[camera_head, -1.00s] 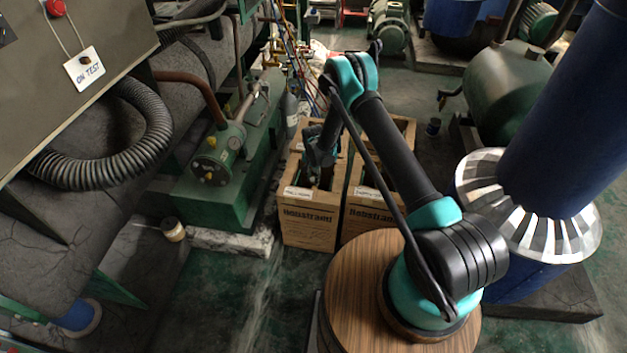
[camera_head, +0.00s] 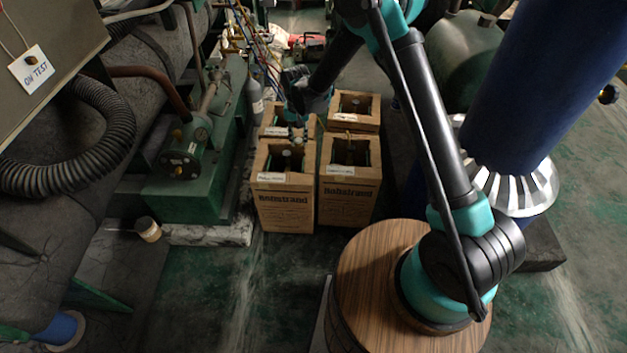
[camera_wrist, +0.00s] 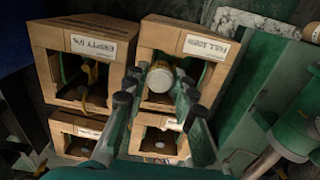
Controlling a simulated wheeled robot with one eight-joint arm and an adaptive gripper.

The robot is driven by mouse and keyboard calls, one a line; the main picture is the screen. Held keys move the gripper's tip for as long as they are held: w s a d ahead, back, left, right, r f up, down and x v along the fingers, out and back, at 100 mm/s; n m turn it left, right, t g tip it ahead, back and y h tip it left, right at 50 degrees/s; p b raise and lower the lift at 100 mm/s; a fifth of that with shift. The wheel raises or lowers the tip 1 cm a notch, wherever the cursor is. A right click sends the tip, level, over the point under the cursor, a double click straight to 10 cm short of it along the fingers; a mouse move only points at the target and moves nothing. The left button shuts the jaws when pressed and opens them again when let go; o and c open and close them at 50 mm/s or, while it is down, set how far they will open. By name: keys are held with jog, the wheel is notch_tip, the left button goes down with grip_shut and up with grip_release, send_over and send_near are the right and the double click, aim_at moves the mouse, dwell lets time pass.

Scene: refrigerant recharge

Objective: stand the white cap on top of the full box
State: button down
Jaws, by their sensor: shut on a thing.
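The box labelled "EMPTY" (camera_wrist: 90,30) stands beside the full box, on the right in the head view (camera_head: 346,205). Two more boxes stand behind, one at back right (camera_head: 353,122). Green machinery (camera_head: 185,195) is close on the left. Floor in front is clear.

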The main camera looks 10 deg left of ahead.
aim_at(302, 179)
jog(key=shift+s+d+r, duration=0.15)
notch_tip(302, 179, down, 20)
jog(key=shift+d+r, duration=0.1)
jog(key=shift+r, duration=0.05)
dwell(0.3)
jog(key=c, duration=1.2)
grip_release()
